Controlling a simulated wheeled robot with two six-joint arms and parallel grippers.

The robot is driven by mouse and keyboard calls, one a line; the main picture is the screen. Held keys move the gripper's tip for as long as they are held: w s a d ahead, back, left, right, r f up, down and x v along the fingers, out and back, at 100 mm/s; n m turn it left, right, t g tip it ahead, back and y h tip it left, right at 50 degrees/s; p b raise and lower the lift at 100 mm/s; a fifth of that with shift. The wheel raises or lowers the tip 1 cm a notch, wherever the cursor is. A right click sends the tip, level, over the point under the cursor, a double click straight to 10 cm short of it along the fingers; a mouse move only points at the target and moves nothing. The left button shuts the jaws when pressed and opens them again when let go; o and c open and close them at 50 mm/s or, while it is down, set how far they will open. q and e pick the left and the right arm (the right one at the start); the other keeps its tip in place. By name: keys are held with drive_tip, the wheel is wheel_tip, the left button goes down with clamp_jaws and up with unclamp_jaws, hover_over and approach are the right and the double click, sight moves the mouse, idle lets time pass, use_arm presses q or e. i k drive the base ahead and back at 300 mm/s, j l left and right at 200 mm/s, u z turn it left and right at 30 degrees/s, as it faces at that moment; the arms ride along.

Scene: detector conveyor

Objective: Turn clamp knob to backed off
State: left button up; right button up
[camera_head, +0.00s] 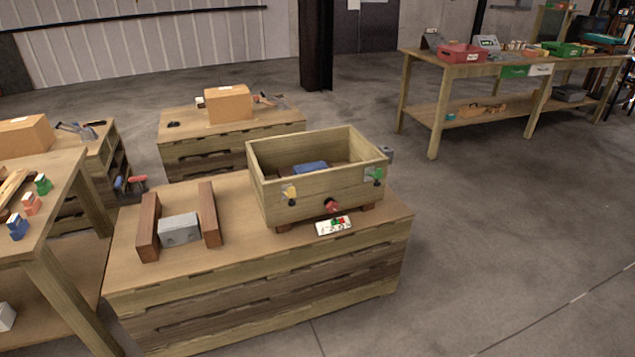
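A wooden open-topped box (312,204) stands on a low wooden bench (250,262) in the middle. A small white card (333,226) with red and green marks lies before the box. A blue thing (310,168) lies inside it, partly hidden by the front wall. Neither gripper is in view.
A grey block (180,230) sits between two dark wooden rails (149,226) left of the box. A table (62,163) with small coloured blocks stands at the left. A bench (440,72) with bins stands at the back right. The floor (510,210) at right is clear.

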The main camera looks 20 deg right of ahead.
sight(332, 206)
drive_tip(key=i+l, duration=0.15)
drive_tip(key=l, duration=0.25)
drive_tip(key=i+l, duration=0.1)
drive_tip(key=l, duration=0.25)
drive_tip(key=i+l, duration=0.15)
drive_tip(key=l, duration=0.25)
drive_tip(key=i+l, duration=0.15)
drive_tip(key=l, duration=0.25)
drive_tip(key=u, duration=0.05)
